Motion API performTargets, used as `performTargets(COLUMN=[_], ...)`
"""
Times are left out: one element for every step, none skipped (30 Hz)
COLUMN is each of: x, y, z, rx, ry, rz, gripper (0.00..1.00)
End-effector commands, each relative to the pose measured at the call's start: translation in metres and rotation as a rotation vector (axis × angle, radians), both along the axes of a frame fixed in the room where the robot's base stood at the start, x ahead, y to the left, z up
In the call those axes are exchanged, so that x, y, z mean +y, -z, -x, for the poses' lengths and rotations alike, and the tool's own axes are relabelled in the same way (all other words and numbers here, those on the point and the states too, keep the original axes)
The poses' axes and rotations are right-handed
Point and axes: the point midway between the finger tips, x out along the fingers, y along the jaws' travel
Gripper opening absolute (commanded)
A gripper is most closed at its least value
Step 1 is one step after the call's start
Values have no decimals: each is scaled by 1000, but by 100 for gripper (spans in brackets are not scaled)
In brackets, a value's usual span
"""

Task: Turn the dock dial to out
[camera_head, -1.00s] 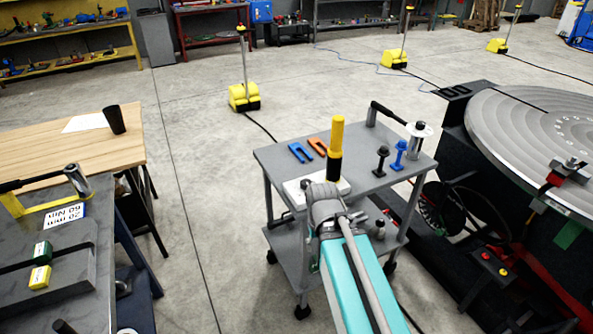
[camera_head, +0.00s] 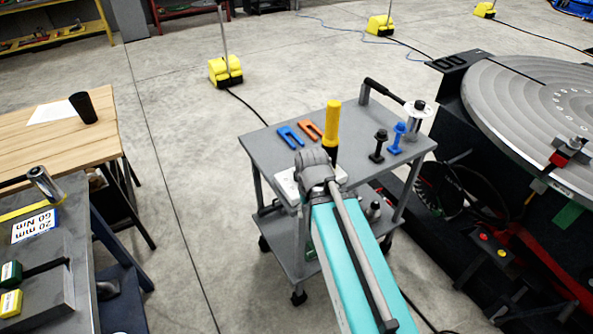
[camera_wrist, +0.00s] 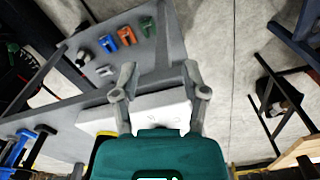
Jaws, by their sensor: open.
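I cannot make out a dock dial or any "out" mark in either view. In the wrist view my gripper (camera_wrist: 160,75) is open and empty, its two fingers apart above a white block (camera_wrist: 160,112) on the grey cart. The block also shows in the head view (camera_head: 285,186), partly covered by my wrist. In the head view my arm hides the gripper's fingers. A yellow and black upright handle (camera_head: 332,125) stands just beyond my wrist.
The grey cart (camera_head: 262,147) also carries blue (camera_head: 290,137) and orange (camera_head: 309,131) forked pieces, a black bolt (camera_head: 378,146), a blue bolt (camera_head: 397,138) and a black-handled tool (camera_head: 385,92). A large round table (camera_head: 490,95) is at right, benches at left.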

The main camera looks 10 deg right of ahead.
Motion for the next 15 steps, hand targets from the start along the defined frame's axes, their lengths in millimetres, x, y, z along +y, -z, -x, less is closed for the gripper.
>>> performTargets(x=[0, 0, 0, 0, 0, 0, 0, 0, 0, 0, 0, 0, 0, -2, -3], y=[0, 0, 0, 0, 0, 0, 0, -1, -2, -3, -5, -8, -11, -14, -18], z=[0, 0, 0, 0, 0, 0, 0, -1, -2, -3, -5, -8, -11, -14, -19], rx=[0, 0, 0, 0, 0, 0, 0, 0, 0, 0, 0, 0, 0, 0, 0], ry=[0, 0, 0, 0, 0, 0, -2, -4, -10, -16, -24, -40, -55, -68, -95], rz=[0, 0, 0, 0, 0, 0, 0, 0, 0, 0, 0, 0, 0, 0, 0], gripper=[57, 57, 57, 57, 59, 66, 72, 78, 85, 91, 93, 93, 93, 93, 93])
